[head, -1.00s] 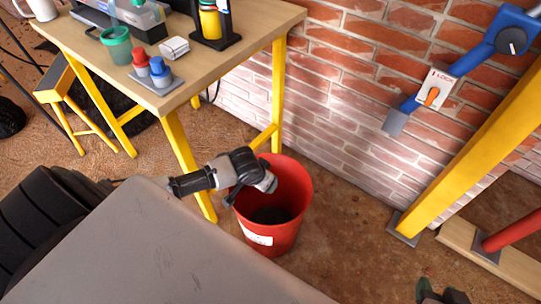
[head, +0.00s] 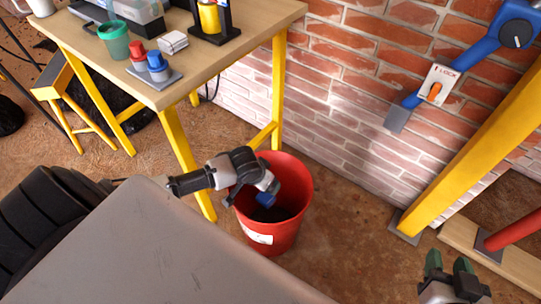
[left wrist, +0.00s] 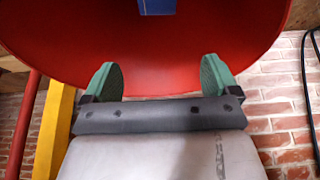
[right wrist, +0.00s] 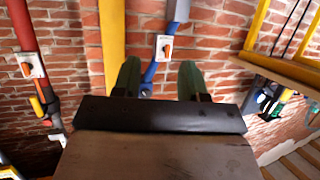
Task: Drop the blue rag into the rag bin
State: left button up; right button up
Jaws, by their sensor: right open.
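The red rag bin (head: 287,236) stands on the floor beside the yellow-legged table. My left gripper (head: 266,186) is over the bin's mouth, pointing down into it. In the left wrist view its green fingers (left wrist: 160,78) are spread wide, with nothing between them. The blue rag (head: 265,199) shows as a small blue piece below the left gripper, inside the bin's outline. It also shows at the top edge of the left wrist view (left wrist: 157,6), beyond the fingertips, against the red bin wall (left wrist: 160,55). My right gripper (head: 448,266) is open and empty at the lower right.
The wooden table (head: 95,62) at the upper left holds a green cup (head: 115,42), a red-and-blue button block (head: 155,70) and other items. A brick wall is behind the bin. A yellow post (head: 470,140) and blue lever (head: 470,62) are at the right.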

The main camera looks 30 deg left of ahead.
pick_arm(q)
jog(key=shift+o, duration=0.2)
jog(key=p+v, duration=0.4)
jog(key=v, duration=0.6)
jog(key=shift+r+p, duration=0.35)
jog(key=shift+r, duration=0.05)
pick_arm(e)
jog(key=s+d+f+g+h, duration=0.1)
jog(key=s+d+f+g, duration=0.1)
jog(key=s+g, duration=0.3)
jog(key=s+d+f+g+h, duration=0.1)
jog(key=s+d+f+g, duration=0.1)
jog(key=s+g, duration=0.3)
jog(key=shift+s+d+f+m+h, duration=0.2)
jog(key=shift+s+f+m+h, duration=0.15)
jog(key=shift+s+f, duration=0.4)
pick_arm(q)
jog(key=shift+s, duration=0.15)
